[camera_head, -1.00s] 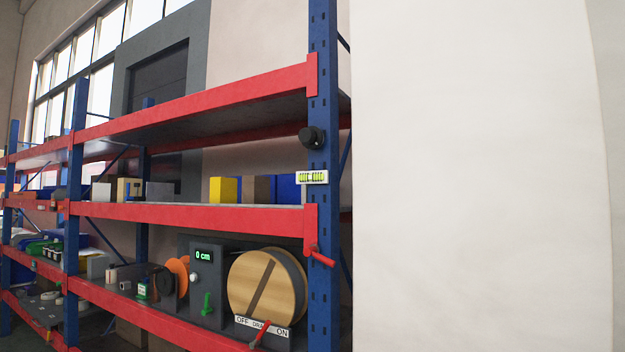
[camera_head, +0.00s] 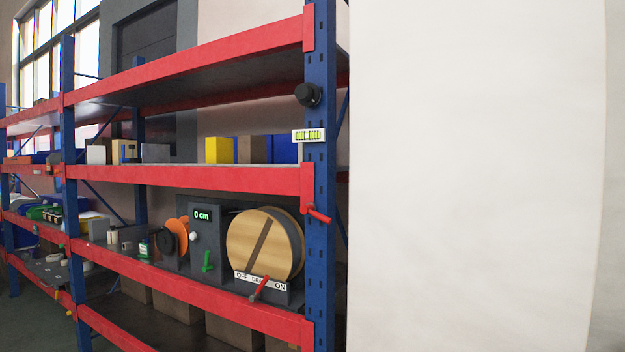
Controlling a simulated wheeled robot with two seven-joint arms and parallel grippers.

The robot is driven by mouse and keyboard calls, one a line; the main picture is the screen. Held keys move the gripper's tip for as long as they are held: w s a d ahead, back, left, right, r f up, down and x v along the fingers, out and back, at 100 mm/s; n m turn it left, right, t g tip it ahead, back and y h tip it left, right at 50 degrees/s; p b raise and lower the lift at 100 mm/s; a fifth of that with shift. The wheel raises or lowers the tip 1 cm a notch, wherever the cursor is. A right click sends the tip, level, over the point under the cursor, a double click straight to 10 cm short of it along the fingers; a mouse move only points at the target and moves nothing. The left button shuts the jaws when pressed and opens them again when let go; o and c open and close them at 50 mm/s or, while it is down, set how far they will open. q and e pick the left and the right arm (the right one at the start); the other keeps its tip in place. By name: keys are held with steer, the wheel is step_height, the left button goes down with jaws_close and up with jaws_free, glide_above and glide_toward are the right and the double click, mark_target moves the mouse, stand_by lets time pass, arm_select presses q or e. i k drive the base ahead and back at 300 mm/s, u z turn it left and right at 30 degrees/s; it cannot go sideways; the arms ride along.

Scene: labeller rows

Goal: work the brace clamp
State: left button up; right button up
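A small red lever (camera_head: 318,215) sticks out at the right end of the middle red beam, on the blue upright; it may be the brace clamp, but I cannot tell for sure. Just above it on the upright are a white level with yellow-green vials (camera_head: 309,135) and a black round knob (camera_head: 308,95). On the lower shelf is a grey unit with a "0 cm" display (camera_head: 202,215) and a green handle (camera_head: 208,261). Beside it stands a large wooden disc (camera_head: 258,245), with a red lever (camera_head: 259,289) at an OFF/ON label below it. Neither gripper is in view.
The blue upright (camera_head: 321,180) and red shelf beams (camera_head: 190,178) form a rack running off to the left. A wide blank pale surface (camera_head: 475,180) fills the right side. Boxes, including a yellow one (camera_head: 218,150), stand on the middle shelf; cartons (camera_head: 235,331) are at the bottom.

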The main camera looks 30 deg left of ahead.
mark_target(309, 208)
steer(key=u, duration=0.4)
steer(key=k, duration=0.55)
steer(key=u, duration=1.05)
steer(key=i, duration=0.65)
steer(key=z, duration=0.7)
steer(key=i, duration=0.5)
steer(key=z, duration=0.6)
